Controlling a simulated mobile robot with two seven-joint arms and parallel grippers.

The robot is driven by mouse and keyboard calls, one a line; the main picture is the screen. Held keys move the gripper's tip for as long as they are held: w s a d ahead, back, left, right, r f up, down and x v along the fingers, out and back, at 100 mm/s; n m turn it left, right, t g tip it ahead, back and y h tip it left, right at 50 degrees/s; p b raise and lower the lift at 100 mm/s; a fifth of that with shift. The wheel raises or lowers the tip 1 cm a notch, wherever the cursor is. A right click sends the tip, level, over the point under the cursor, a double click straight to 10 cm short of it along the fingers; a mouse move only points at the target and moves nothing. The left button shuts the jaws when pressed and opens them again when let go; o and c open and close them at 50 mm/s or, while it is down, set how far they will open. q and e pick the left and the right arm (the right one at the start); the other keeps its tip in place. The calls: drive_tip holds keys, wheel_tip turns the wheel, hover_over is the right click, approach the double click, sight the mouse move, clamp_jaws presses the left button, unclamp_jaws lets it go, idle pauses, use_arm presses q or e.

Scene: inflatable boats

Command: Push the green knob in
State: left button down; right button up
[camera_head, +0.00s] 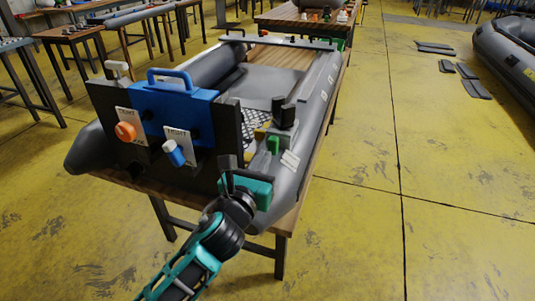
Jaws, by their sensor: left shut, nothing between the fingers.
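A small green block-like part (273,145), which looks like the green knob, sits at the rear right of the grey inflatable boat (305,125), beside a black upright fitting. My left gripper (230,170), with a teal and black body, is in front of the boat's dark transom board, below and left of the green part. It is shut and empty, and appears apart from the green part; the exact depth gap is hard to tell. My right gripper is out of view.
An orange knob (125,131) and a blue knob (174,153) stand on white labelled plates on the transom. A blue handled piece (180,105) sits on its top. The boat rests on a wooden table (278,222).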

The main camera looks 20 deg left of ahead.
sight(272, 144)
use_arm(q)
drive_tip(key=shift+w, duration=1.7)
drive_tip(key=shift+w+d+r, duration=0.1)
drive_tip(key=shift+w, duration=1.15)
drive_tip(key=shift+s+p, duration=0.15)
drive_tip(key=shift+p, duration=0.15)
